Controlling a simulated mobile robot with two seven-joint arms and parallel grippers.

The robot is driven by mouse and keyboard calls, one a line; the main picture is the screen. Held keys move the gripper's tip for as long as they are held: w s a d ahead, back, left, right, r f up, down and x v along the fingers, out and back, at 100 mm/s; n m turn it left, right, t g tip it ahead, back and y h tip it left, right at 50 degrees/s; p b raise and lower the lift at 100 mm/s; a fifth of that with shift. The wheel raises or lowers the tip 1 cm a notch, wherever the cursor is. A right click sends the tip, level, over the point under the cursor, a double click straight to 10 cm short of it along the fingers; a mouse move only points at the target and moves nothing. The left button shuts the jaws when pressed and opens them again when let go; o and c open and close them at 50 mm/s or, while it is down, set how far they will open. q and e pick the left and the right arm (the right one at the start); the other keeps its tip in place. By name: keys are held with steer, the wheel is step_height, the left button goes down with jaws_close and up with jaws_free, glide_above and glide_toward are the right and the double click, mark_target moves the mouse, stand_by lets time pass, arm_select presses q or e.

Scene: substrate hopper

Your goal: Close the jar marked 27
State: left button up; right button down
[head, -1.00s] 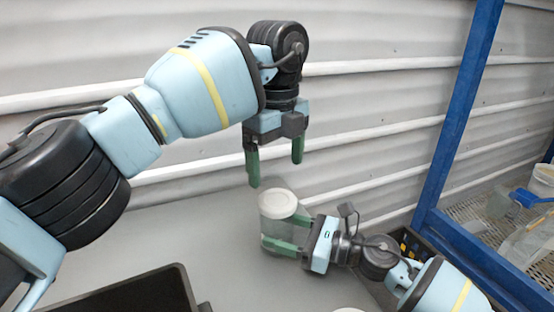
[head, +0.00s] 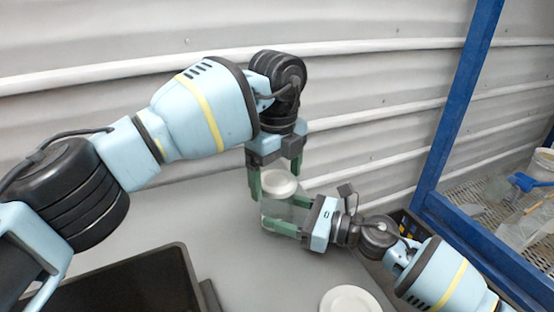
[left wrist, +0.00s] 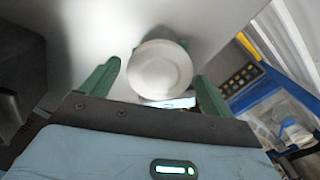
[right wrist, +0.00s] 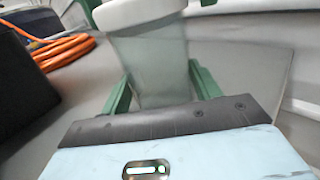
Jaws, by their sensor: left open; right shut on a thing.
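A clear jar (head: 272,208) stands upright on the grey table with a white lid (head: 279,184) on its top. The lid also shows in the left wrist view (left wrist: 160,68), and the jar in the right wrist view (right wrist: 150,65). My right gripper (head: 285,215) is shut on the jar's body from the right side. My left gripper (head: 275,186) points down over the jar, open, with its green fingers on either side of the lid. In the left wrist view there is a gap between the lid and the fingers. I cannot read any number on the jar.
Another white round disc (head: 350,300) is at the bottom edge of the head view. A black tray (head: 180,262) is at the lower left. A blue post (head: 455,115) and a mesh shelf with clear containers are at the right. An orange cable (right wrist: 62,50) lies behind the jar.

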arm_select(q)
steer(key=shift+f, duration=0.3)
steer(key=shift+c, duration=0.2)
